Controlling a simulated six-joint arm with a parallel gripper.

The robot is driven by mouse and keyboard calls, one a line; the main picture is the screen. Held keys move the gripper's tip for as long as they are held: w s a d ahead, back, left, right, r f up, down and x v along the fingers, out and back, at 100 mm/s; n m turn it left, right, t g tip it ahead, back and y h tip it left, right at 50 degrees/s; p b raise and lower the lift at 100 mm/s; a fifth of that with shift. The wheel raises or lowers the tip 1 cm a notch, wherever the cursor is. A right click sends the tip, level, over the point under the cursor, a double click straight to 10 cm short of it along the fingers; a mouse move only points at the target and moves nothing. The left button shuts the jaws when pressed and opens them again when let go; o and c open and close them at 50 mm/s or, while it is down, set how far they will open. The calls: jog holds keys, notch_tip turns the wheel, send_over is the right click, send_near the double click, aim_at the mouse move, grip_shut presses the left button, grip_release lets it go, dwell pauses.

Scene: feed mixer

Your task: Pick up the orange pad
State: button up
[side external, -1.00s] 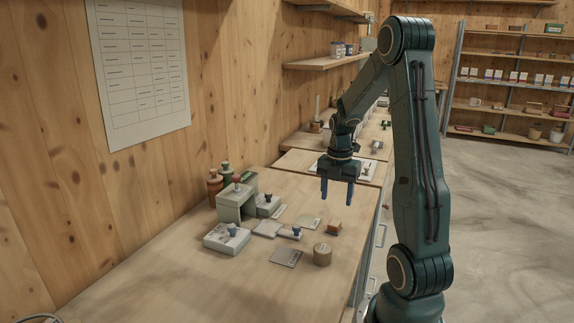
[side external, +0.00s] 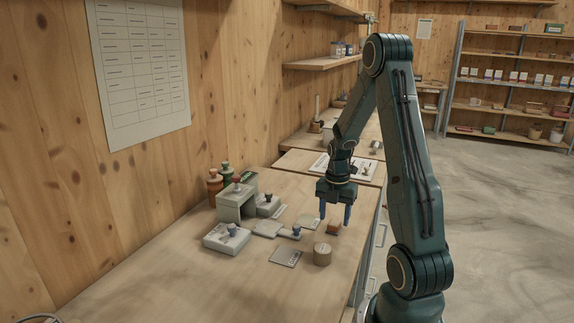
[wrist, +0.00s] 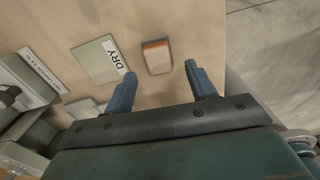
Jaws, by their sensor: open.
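The orange pad is a small block (side external: 333,227) on the wooden bench, toward its right edge. In the wrist view it is a pale block with an orange top end (wrist: 157,57), lying flat just beyond and between my fingertips. My gripper (side external: 335,214) is open, pointing down above the block, with its two blue fingers on either side in the side view. The gripper also shows in the wrist view (wrist: 160,82). Nothing is between the fingers at their tips that I can see touching them.
A card marked DRY (wrist: 97,60) lies left of the block. A round tan container (side external: 322,254) stands in front of it, with a dark card (side external: 286,257) beside that. Stamps and a grey box (side external: 237,203) stand farther left. The bench's right edge is close.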

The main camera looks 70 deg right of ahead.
aim_at(334, 224)
jog(key=shift+f, duration=1.45)
jog(key=c, duration=1.1)
jog(key=shift+o, duration=0.2)
jog(key=shift+r, duration=0.2)
notch_tip(334, 224, up, 20)
jog(key=shift+f, duration=0.15)
